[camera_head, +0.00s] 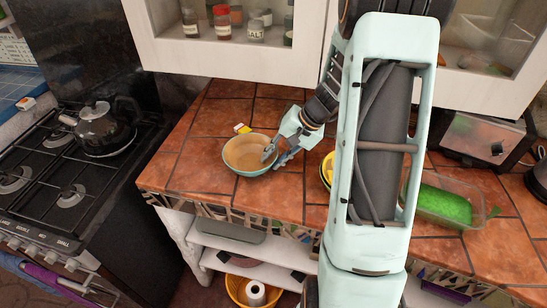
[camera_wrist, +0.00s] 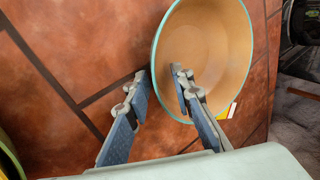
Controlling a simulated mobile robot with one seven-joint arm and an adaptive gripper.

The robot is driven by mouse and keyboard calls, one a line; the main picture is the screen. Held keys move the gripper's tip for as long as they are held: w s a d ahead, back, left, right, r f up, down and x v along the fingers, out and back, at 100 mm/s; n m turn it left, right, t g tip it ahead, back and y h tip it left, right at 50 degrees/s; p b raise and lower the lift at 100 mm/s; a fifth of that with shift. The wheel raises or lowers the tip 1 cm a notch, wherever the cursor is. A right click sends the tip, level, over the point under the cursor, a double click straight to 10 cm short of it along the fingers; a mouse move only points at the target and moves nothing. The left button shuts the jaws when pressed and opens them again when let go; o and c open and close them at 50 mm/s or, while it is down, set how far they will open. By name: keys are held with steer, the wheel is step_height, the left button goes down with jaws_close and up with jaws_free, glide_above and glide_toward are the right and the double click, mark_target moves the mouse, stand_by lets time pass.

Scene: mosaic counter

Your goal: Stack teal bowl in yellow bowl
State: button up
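The teal bowl (camera_head: 232,165) stands upright on the tiled counter. It has a teal rim and an orange-tan inside, and it also shows in the wrist view (camera_wrist: 225,45). My gripper (camera_wrist: 160,78) is open at the bowl's near rim. In the wrist view one finger is outside the rim and the other is over the inside, with the rim between them. I cannot tell whether either finger touches it. The yellow bowl (camera_head: 327,168) shows only as a sliver beside my arm, which hides the rest. A bowl edge, likely the same one, shows at the wrist view's left edge (camera_wrist: 8,158).
A small yellow item (camera_head: 242,129) lies behind the teal bowl. A kettle (camera_head: 103,127) stands on the stove at left. A clear container with green contents (camera_head: 443,205) and a toaster (camera_head: 485,140) are at right. Cabinets hang above. Counter left of the teal bowl is clear.

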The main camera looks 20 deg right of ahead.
mark_target(265, 168)
steer(key=v, duration=1.1)
steer(key=shift+r, duration=0.2)
steer(key=shift+o, duration=0.3)
steer(key=shift+s+d+r, duration=0.15)
steer(key=shift+r, duration=0.05)
steer(key=a+f+m, duration=0.1)
steer(key=m, duration=0.1)
steer(key=a+f+m, duration=0.2)
steer(key=s+a+f+m+y+p, duration=0.1)
steer(key=a+f+m, duration=0.1)
steer(key=shift+s+f, duration=0.1)
steer(key=shift+f, duration=0.1)
steer(key=shift+p+x, duration=0.35)
steer(key=shift+x, duration=2.75)
steer(key=shift+a+r, duration=0.1)
steer(key=shift+a, duration=0.05)
steer(key=shift+c, duration=0.4)
jaws_close()
